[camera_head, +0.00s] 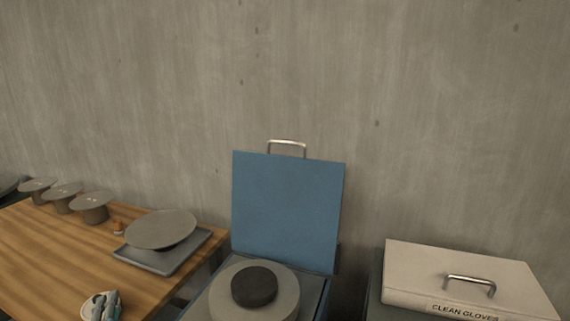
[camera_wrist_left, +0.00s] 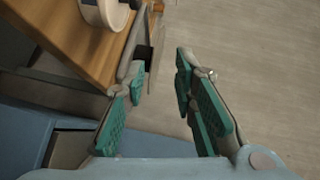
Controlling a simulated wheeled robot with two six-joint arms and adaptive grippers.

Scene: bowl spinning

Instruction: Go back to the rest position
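My right gripper is in neither view.
The wooden table (camera_head: 40,255) holds a grey tray (camera_head: 145,258) with a round plate (camera_head: 162,230) and several round-topped stands. A raised blue lid (camera_head: 287,210) stands behind a wheel (camera_head: 284,302) bearing a dark lump (camera_head: 254,286). A closed "CLEAN GLOVES" box (camera_head: 425,262) is at right.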

